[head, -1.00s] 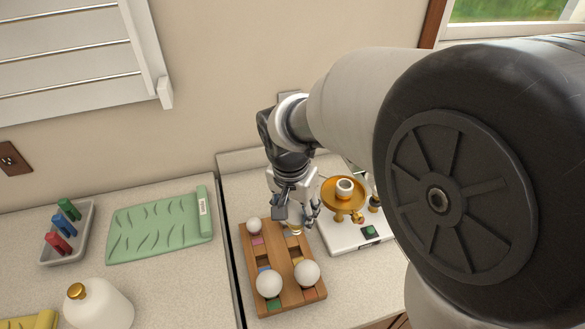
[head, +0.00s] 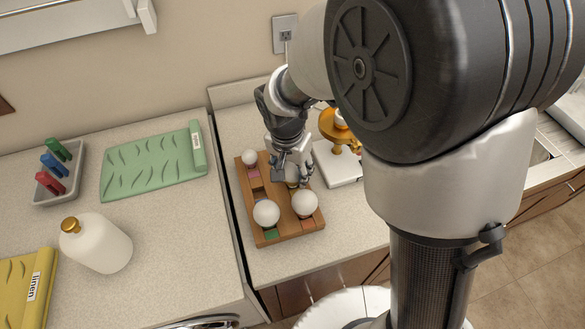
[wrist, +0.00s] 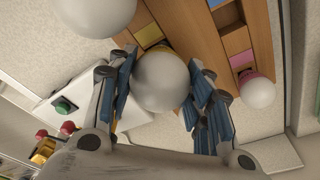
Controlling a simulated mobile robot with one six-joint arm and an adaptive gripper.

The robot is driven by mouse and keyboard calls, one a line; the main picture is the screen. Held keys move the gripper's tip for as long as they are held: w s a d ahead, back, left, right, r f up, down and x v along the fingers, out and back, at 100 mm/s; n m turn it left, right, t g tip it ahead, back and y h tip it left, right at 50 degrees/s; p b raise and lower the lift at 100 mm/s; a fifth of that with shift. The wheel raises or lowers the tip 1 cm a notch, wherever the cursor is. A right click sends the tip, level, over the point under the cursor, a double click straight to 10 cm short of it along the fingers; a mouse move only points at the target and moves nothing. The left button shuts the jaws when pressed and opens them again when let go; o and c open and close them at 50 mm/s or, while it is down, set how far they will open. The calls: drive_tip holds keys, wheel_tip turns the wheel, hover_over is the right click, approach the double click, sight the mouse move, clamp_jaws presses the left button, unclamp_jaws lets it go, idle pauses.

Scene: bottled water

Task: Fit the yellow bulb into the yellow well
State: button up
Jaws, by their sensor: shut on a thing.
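My gripper (head: 293,178) points down over the right side of the wooden tray (head: 248,208). In the wrist view my gripper (wrist: 162,88) is shut on a white round bulb (wrist: 162,82), with a finger on each side and a yellow rim showing at its far edge. In the head view this bulb is mostly hidden by the fingers. I cannot tell whether the bulb's base touches the tray.
Other white bulbs stand in the tray: a small one (head: 249,157) at the back and two larger ones (head: 266,213) (head: 304,202) in front. An orange-gold stand (head: 338,128) on a white base (head: 337,167) is close on the right. A green cloth (head: 153,167) lies left.

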drive_tip(key=shift+f, duration=0.15)
drive_tip(key=o, duration=1.1)
wheel_tip(320, 180, up, 12)
drive_tip(key=s+p, duration=0.2)
drive_tip(key=p, duration=0.2)
drive_tip(key=s+d+r+n+t, duration=0.1)
drive_tip(key=s+d+r+n, duration=0.1)
drive_tip(key=s+d+r, duration=0.1)
drive_tip(key=s+d+r+n+t, duration=0.1)
drive_tip(key=s+d+r+n, duration=0.1)
drive_tip(key=s+d, duration=0.3)
drive_tip(key=s+d+r+n+t, duration=0.1)
drive_tip(key=s+d+r, duration=0.3)
drive_tip(key=s, duration=0.5)
drive_tip(key=shift+s+d+r+n+y, duration=0.1)
drive_tip(key=shift+s+d+n+y, duration=0.2)
drive_tip(key=shift+n+y, duration=0.1)
